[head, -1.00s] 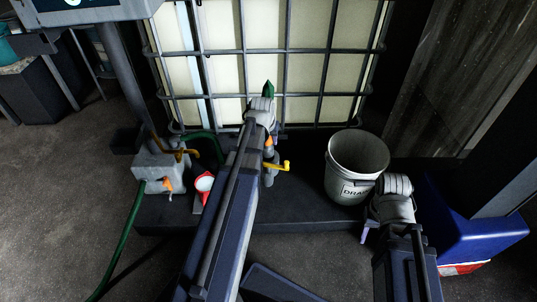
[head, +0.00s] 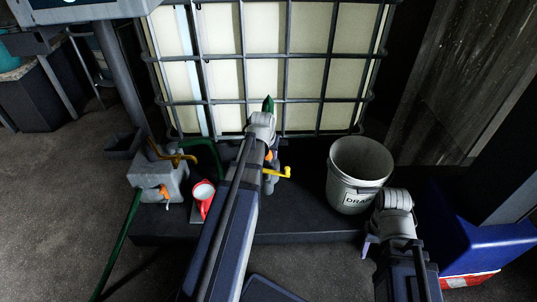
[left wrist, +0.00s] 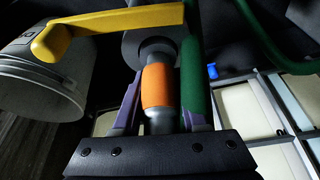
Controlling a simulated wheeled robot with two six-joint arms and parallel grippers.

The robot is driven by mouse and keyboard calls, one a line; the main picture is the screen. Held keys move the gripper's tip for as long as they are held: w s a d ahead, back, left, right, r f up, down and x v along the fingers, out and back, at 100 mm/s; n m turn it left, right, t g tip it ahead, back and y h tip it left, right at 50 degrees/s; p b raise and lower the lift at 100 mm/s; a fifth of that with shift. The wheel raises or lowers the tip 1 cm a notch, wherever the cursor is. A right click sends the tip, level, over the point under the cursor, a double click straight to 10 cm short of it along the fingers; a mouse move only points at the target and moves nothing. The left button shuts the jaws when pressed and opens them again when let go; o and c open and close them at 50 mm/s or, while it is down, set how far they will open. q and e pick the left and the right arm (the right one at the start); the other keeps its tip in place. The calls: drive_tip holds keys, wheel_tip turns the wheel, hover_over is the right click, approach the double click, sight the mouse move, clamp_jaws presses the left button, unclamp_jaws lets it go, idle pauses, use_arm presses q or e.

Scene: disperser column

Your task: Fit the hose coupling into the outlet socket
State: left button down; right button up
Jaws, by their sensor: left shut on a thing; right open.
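My left gripper (left wrist: 160,100) has purple fingers shut on the hose coupling (left wrist: 158,86), a grey piece with an orange band. The coupling's grey end meets a dark round outlet socket (left wrist: 137,48) in the left wrist view; I cannot tell how deep it sits. A green hose (left wrist: 194,75) runs close beside the coupling. A yellow valve handle (left wrist: 110,20) crosses above; it also shows in the head view (head: 278,173). In the head view my left arm hides most of the coupling and socket. My right gripper (head: 370,245) is open, low at right, mostly hidden by its wrist.
A white drain bucket (head: 350,190) stands right of the valve on the dark platform (head: 310,222). A caged tank (head: 305,60) stands behind. A blue-and-red cooler (head: 470,245) is at right.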

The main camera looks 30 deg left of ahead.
use_arm(q)
drive_tip(key=shift+c, duration=2.2)
unclamp_jaws()
drive_tip(key=p+v, duration=1.1)
drive_tip(key=v, duration=0.1)
drive_tip(key=shift+p, duration=0.35)
drive_tip(key=shift+r, duration=0.1)
drive_tip(key=s+d+m+g, duration=0.1)
drive_tip(key=s+d, duration=0.3)
drive_tip(key=d, duration=0.5)
drive_tip(key=s+d+f+m+g, duration=0.1)
drive_tip(key=s+d+m, duration=0.3)
drive_tip(key=d, duration=0.6)
drive_tip(key=s+d+m+g, duration=0.2)
drive_tip(key=s+d, duration=0.3)
drive_tip(key=d, duration=0.5)
drive_tip(key=shift+s+d+f, duration=0.15)
drive_tip(key=shift+d+f, duration=0.05)
drive_tip(key=shift+f, duration=0.05)
